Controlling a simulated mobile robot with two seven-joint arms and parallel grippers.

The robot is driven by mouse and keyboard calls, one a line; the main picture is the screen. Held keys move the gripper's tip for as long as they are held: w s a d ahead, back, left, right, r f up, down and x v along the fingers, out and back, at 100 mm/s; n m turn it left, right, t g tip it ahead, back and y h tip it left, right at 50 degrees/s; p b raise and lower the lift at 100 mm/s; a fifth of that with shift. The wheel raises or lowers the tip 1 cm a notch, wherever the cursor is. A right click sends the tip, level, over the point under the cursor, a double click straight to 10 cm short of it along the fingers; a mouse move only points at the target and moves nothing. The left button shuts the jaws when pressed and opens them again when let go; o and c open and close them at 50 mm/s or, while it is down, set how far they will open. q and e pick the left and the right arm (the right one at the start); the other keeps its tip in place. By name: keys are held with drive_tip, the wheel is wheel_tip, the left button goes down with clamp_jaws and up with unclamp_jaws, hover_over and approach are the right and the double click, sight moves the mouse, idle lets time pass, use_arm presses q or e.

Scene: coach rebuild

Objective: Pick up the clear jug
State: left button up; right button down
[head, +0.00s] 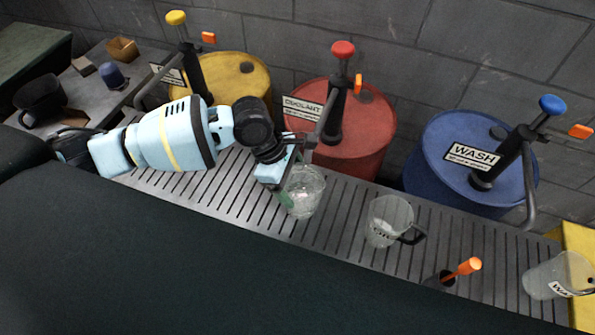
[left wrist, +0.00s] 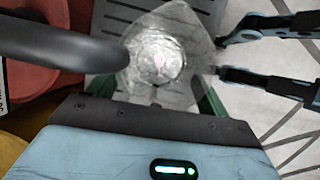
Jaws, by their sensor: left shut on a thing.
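The clear jug (head: 307,188) is on or just above the slatted metal bench, in front of the red drum. My left gripper (head: 284,189) is shut on its left side, with a green finger at its wall. In the left wrist view the jug (left wrist: 157,58) is seen from above, with its mouth towards the camera and the green fingertips (left wrist: 168,98) on either side. I cannot tell whether its base touches the slats. My right gripper is not clearly seen.
A labelled jug (head: 389,221) with a dark handle stands to the right, and a wash-labelled jug (head: 550,277) farther right. An orange-handled tool (head: 467,267) stands between them. The red drum's pump (head: 335,110) and its spout are close by my gripper. Yellow (head: 235,85) and blue (head: 460,155) drums stand behind.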

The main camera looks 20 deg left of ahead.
use_arm(q)
drive_tip(key=s+a+r+p, duration=0.1)
drive_tip(key=s, duration=1.1)
drive_tip(key=shift+a+r, duration=0.15)
use_arm(e)
drive_tip(key=shift+w+d+r+t, duration=0.1)
drive_tip(key=shift+w+r+t, duration=0.05)
drive_tip(key=shift+w+r, duration=0.4)
drive_tip(key=shift+w+d+r+t, duration=0.15)
drive_tip(key=shift+w+r, duration=0.15)
drive_tip(key=shift+r, duration=0.3)
use_arm(q)
drive_tip(key=shift+s, duration=0.15)
use_arm(e)
drive_tip(key=shift+a, duration=0.2)
drive_tip(key=shift+a, duration=0.1)
